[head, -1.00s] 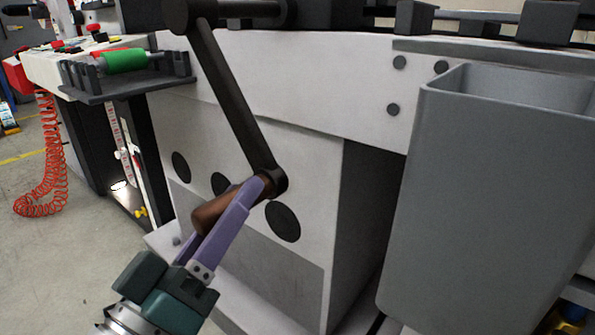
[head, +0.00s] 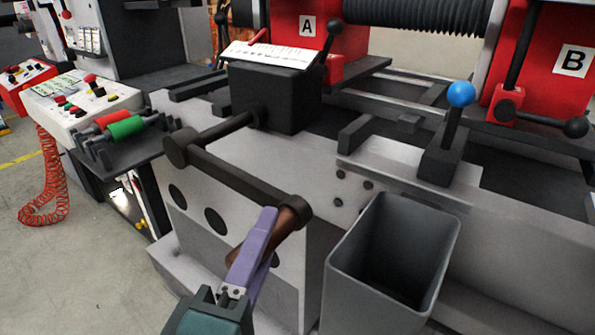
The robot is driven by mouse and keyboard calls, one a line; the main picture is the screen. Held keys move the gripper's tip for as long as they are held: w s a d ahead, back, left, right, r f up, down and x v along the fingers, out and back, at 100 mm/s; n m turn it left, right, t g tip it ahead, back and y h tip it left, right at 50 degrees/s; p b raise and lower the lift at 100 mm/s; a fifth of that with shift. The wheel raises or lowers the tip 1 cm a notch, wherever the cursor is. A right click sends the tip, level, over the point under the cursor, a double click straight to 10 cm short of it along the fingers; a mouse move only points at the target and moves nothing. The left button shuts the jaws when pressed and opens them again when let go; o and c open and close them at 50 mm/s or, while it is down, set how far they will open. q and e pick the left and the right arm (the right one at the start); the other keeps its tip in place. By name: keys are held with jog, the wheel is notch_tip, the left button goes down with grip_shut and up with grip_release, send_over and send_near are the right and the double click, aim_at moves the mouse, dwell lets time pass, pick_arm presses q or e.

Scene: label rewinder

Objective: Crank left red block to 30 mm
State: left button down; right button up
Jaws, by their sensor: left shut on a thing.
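The left red block (head: 292,28), marked A, stands at the top centre in the head view. A white scale plate (head: 262,56) with marks lies in front of it; I cannot read its value. The dark crank arm (head: 238,181) runs from its hub at left down to the right on the front of the grey machine. My left gripper (head: 270,228) is shut on the brown crank handle (head: 286,226) at the arm's lower end. Its purple fingers hide part of the handle. My right gripper is out of view.
A grey open bin (head: 386,285) stands close to the right of the handle. A red block B (head: 540,65) and a blue-knobbed lever (head: 460,95) are at right. Red and green rollers (head: 124,127) and a control panel (head: 88,103) are at left.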

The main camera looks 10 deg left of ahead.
pick_arm(q)
notch_tip(320, 180, up, 5)
jog(key=n+p, duration=0.2)
jog(key=p, duration=0.3)
jog(key=shift+w+a+r+g, duration=0.1)
jog(key=shift+r+g, duration=0.05)
jog(key=shift+g, duration=0.25)
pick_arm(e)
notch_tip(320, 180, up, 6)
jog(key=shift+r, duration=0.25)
pick_arm(q)
jog(key=c, duration=0.6)
grip_release()
jog(key=s, duration=1)
jog(key=shift+a+r+b, duration=0.2)
jog(key=shift+b, duration=0.2)
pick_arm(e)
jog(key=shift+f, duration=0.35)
